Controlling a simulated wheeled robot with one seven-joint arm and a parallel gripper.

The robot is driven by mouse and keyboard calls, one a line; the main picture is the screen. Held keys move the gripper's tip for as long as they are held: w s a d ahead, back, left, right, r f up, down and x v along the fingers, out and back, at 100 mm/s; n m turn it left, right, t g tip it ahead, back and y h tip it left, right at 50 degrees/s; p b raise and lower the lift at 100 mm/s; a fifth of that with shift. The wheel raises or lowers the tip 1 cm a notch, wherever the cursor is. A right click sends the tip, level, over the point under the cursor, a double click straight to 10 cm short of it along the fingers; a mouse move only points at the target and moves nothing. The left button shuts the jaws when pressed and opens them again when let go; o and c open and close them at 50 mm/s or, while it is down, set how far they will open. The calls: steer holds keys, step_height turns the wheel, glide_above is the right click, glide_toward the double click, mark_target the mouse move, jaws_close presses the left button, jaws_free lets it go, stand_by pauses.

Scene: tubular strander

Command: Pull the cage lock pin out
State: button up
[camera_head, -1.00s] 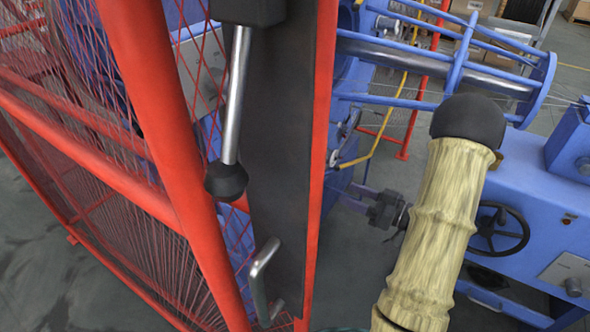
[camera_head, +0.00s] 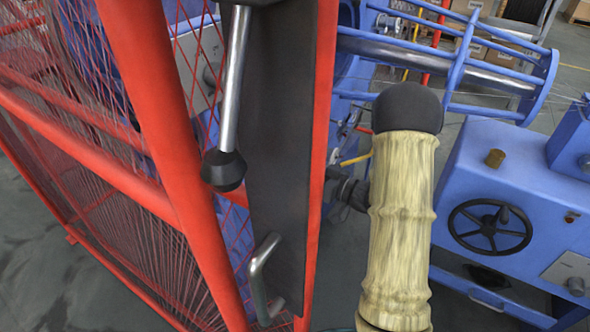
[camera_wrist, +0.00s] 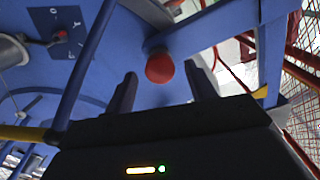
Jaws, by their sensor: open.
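A red round knob (camera_wrist: 160,68), which looks like the head of the cage lock pin, shows in the wrist view against a blue machine surface. Its shank is hidden. My gripper (camera_wrist: 161,76) is open, with one dark finger to the left of the knob and one to the right, both lower in the picture. The knob appears in the gap between the fingertips, with nothing held; I cannot tell how far beyond them it is. In the head view my gripper (camera_head: 345,190) is a dark shape partly hidden behind my arm and the guard's edge. The knob cannot be made out there.
A red mesh guard (camera_head: 180,150) with a black-knobbed lever (camera_head: 225,170) and a metal handle (camera_head: 262,275) stands close on the left. A blue machine box with a handwheel (camera_head: 490,226) is on the right. A blue bar (camera_wrist: 225,28) runs beside the knob.

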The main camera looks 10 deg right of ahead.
steer(key=shift+x, duration=1.55)
jaws_close()
